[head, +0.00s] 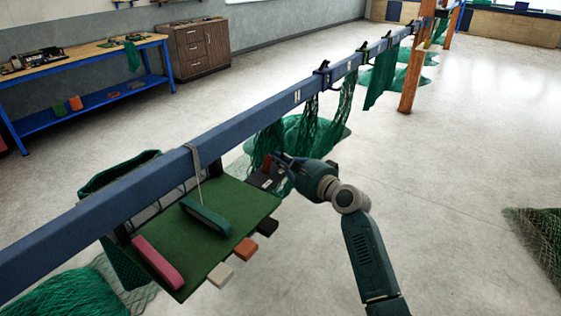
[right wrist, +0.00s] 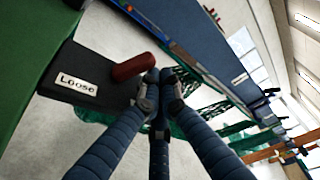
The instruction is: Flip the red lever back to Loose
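The red lever (right wrist: 133,66) is a short rounded bar on a dark box (right wrist: 108,75) with a white "Loose" label (right wrist: 77,85). In the right wrist view it sits at the box's upper edge, off to the right of the label, and slants up to the right. The lever (head: 266,163) also shows small in the head view, at the far end of the green board. My right gripper (right wrist: 160,77) has its fingertips together right beside the lever's end; I cannot tell if they touch. The right gripper (head: 280,158) partly covers the box in the head view. My left gripper is out of view.
A long blue beam (head: 225,119) runs past the box, with green nets (head: 340,100) hanging from it. The green board (head: 222,243) holds a green bar (head: 205,218) and a pink bar (head: 157,262). Open floor (head: 440,160) lies to the right.

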